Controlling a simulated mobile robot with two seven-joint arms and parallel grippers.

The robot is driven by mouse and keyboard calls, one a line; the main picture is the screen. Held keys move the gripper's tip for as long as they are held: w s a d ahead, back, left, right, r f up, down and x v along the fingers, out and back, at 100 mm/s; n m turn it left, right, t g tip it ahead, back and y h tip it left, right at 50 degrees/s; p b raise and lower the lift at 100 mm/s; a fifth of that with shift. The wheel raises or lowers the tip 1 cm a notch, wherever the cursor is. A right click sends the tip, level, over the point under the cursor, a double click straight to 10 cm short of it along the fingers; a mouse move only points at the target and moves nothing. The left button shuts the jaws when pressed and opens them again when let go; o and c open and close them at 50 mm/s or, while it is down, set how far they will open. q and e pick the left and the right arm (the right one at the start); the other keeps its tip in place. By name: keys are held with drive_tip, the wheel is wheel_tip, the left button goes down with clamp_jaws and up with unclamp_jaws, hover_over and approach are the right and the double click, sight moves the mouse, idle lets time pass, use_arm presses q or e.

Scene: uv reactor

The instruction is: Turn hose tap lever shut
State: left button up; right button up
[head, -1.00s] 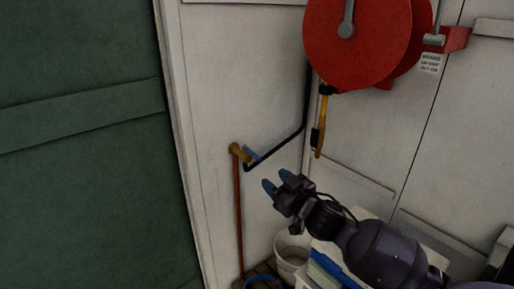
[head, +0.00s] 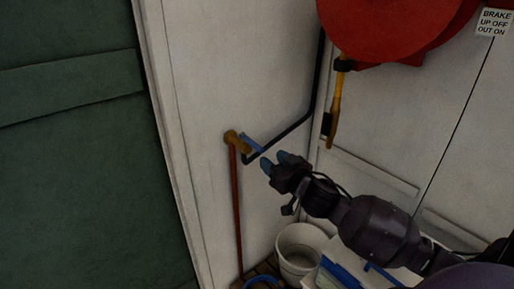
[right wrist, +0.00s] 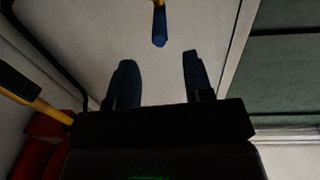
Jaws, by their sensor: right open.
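The brass hose tap (head: 233,137) sits on the white wall at the top of a thin red-brown pipe. Its blue lever (head: 252,143) points right and slightly down from the tap. My right gripper (head: 275,161) is open and empty, just right of and below the lever in the head view. In the right wrist view the blue lever (right wrist: 160,28) hangs beyond the fingertips, between the lines of the two open fingers (right wrist: 157,58), apart from both. The tap body is mostly cut off there. My left gripper is not in view.
A black hose (head: 299,122) rises from the tap towards the red reel (head: 395,25). A yellow nozzle (head: 335,105) hangs right of it. A white bucket (head: 284,262) and a box with blue parts stand below my right arm. A green panel (head: 70,170) is at left.

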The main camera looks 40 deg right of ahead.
sight(262, 151)
drive_tip(key=w, duration=0.8)
drive_tip(key=shift+w+d, duration=0.1)
drive_tip(key=shift+w, duration=0.05)
drive_tip(key=shift+c, duration=0.2)
clamp_jaws()
